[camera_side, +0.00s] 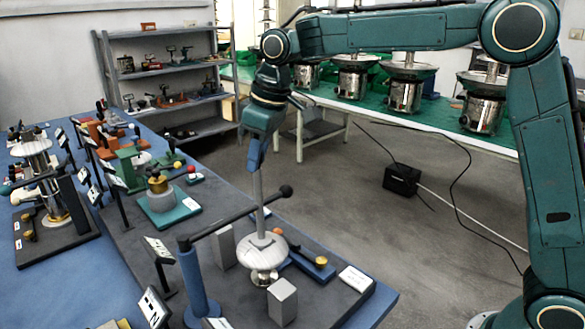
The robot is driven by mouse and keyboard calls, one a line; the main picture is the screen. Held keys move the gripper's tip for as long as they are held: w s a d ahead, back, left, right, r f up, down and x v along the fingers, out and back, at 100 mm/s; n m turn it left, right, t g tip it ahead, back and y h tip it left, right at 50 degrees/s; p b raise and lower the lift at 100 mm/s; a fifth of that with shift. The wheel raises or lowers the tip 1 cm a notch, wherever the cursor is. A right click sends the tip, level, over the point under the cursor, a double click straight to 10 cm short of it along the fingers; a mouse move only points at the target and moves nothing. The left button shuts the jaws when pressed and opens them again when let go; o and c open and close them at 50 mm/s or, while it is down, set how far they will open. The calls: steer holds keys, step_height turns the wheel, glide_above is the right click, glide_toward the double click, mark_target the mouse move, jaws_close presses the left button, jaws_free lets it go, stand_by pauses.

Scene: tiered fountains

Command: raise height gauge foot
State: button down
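No part is clearly readable as the height gauge foot. At the front of the dark-topped bench stands a blue post (198,285) with a black lever (236,216) sloping up to a ball knob (285,191). Beside it, a pale round dish (262,252) on a shiny base carries a thin upright grey rod (259,205). My gripper (255,163) points down from above, its blue tip meeting the rod's top in the picture. Its fingers look close together, but I cannot tell whether they grip the rod.
Grey blocks (283,303) (223,247) flank the dish. A blue bar with a brass knob (321,262) and a white label (355,279) lie to its right. Several other devices, including a green-based one (165,205), crowd the left. A black box (402,179) sits on the open floor.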

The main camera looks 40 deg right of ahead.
steer(key=shift+r, duration=0.2)
steer(key=shift+w+v, duration=0.15)
steer(key=shift+v, duration=0.6)
steer(key=shift+w+v, duration=0.15)
steer(key=shift+v, duration=0.55)
steer(key=shift+a+r, duration=0.15)
steer(key=c, duration=1.1)
jaws_free()
steer(key=shift+r, duration=0.1)
steer(key=shift+w+a+v, duration=0.1)
steer(key=shift+w+v, duration=0.1)
steer(key=shift+v, duration=0.65)
steer(key=shift+w+a+v, duration=0.1)
steer(key=shift+w+v, duration=0.05)
steer(key=shift+v, duration=0.75)
steer(key=shift+w+a+v, duration=0.1)
steer(key=shift+w+v, duration=0.1)
steer(key=shift+v, duration=0.65)
steer(key=shift+r, duration=0.25)
